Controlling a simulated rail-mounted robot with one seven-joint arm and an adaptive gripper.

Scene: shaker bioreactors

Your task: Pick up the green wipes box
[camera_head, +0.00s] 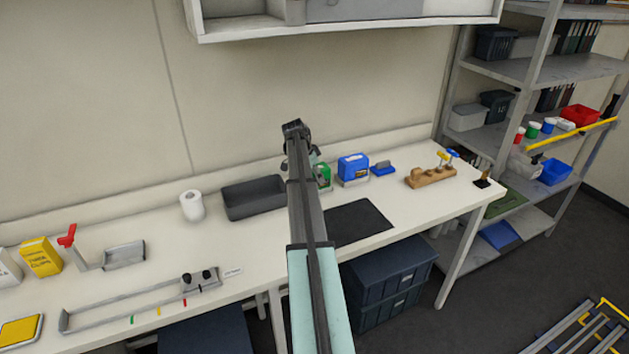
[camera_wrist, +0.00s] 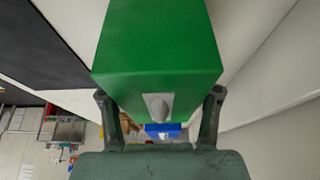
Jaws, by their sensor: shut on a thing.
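The green wipes box (camera_head: 323,175) stands toward the back of the white bench in the head view, partly hidden behind my arm. I cannot tell whether the box touches the bench.
A blue box (camera_head: 353,168) stands just right of the green box. A dark grey tray (camera_head: 253,198) lies to its left, beside a white paper roll (camera_head: 192,206). A black mat (camera_head: 357,222) lies in front. A wall cabinet (camera_head: 350,28) hangs above.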

